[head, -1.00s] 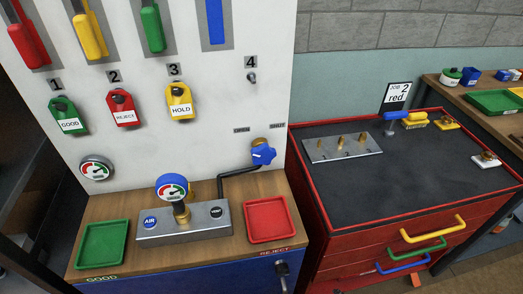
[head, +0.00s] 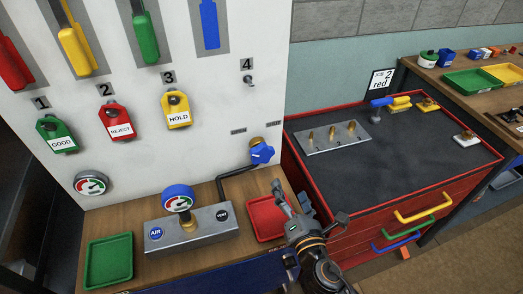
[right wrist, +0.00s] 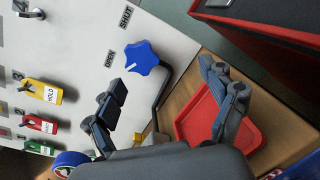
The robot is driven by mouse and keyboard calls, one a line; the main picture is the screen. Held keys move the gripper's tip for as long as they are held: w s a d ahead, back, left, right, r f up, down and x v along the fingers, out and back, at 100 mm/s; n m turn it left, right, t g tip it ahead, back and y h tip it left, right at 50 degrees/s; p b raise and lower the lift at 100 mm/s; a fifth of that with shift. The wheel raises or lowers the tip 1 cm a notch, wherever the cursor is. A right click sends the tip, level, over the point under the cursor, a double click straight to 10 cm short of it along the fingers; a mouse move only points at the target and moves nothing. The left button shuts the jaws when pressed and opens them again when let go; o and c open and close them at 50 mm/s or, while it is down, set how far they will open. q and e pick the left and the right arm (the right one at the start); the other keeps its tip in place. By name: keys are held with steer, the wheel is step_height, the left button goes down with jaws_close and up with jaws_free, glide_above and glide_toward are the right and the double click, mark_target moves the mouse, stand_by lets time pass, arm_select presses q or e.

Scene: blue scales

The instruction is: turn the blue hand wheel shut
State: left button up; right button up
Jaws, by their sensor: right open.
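The blue hand wheel (head: 262,152) sits on a brass valve on the white panel, at the end of a black pipe. In the right wrist view the wheel (right wrist: 147,58) is lobed and has a short white mark, which appears to lie on the side of the OPEN label (right wrist: 108,60) rather than the SHUT label (right wrist: 126,18). My right gripper (head: 310,204) is open and empty, in front of and below the wheel, apart from it. In its wrist view the fingers (right wrist: 163,78) are spread, with the wheel beyond them. My left gripper is not in view.
A red tray (head: 264,219), a green tray (head: 108,262) and a metal gauge block (head: 215,222) stand on the wooden ledge below the panel. A red cabinet (head: 398,208) stands to the right. Tags hang on the panel left of the wheel.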

mark_target(264, 156)
steer(key=w+a+n, duration=0.1)
steer(key=w+a, duration=0.1)
steer(key=w, duration=0.2)
steer(key=w+a+n+y+p, duration=0.1)
steer(key=w+a, duration=0.1)
steer(key=w, duration=0.2)
steer(key=w+a+r+n+y, duration=0.1)
steer(key=w+a, duration=0.2)
steer(key=w, duration=0.2)
steer(key=shift+n, duration=0.4)
steer(key=shift+r, duration=0.1)
steer(key=shift+s, duration=0.1)
steer(key=c, duration=1.2)
